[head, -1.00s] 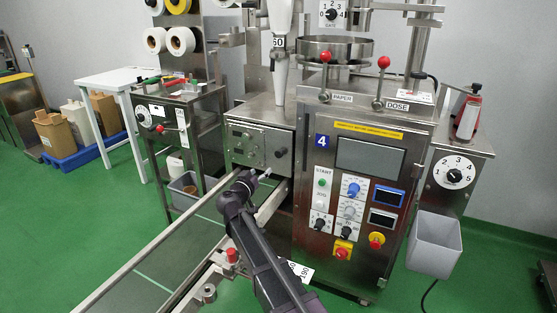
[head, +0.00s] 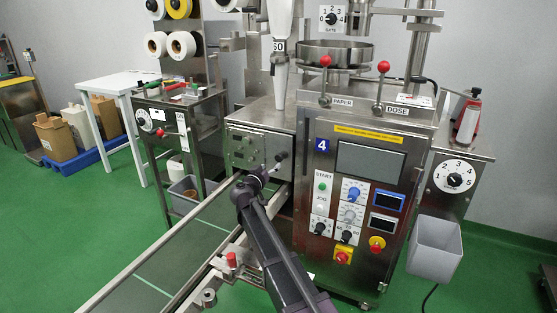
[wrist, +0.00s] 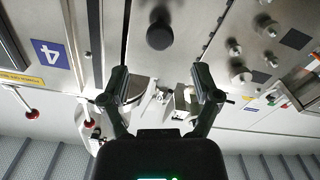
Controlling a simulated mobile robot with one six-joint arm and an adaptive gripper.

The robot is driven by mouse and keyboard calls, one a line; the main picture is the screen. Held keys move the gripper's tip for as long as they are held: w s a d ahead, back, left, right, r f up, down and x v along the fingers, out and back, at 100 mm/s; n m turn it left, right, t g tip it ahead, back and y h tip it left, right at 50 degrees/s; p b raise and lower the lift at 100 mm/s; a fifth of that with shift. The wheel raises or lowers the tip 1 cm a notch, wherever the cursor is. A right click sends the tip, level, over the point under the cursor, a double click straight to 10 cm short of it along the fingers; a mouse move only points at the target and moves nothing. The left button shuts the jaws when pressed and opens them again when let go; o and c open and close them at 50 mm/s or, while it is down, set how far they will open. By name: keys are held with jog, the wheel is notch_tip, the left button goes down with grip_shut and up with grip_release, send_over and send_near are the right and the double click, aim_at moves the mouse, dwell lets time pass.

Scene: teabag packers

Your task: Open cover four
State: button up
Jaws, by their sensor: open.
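The machine bears a blue number 4 plate (head: 321,145), which shows sideways in the wrist view (wrist: 46,53). Left of its control front is a steel cover panel (head: 245,148) with small knobs and a black knob (head: 281,157) near its right edge. The cover looks closed. In the wrist view the black knob (wrist: 160,34) stands out from the steel, beyond my fingertips and roughly centred between them. My gripper (head: 264,172) is just below and left of the knob in the head view. In the wrist view my gripper (wrist: 160,82) is open and empty, apart from the knob.
A conveyor (head: 185,245) with metal rails runs below my arm from the machine towards the front left. Red-knobbed PAPER (head: 325,62) and DOSE (head: 383,67) levers stand on top of the machine. A grey bin (head: 435,248) hangs at the right.

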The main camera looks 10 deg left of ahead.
aim_at(278, 159)
jog(key=shift+x, duration=3.6)
grip_shut()
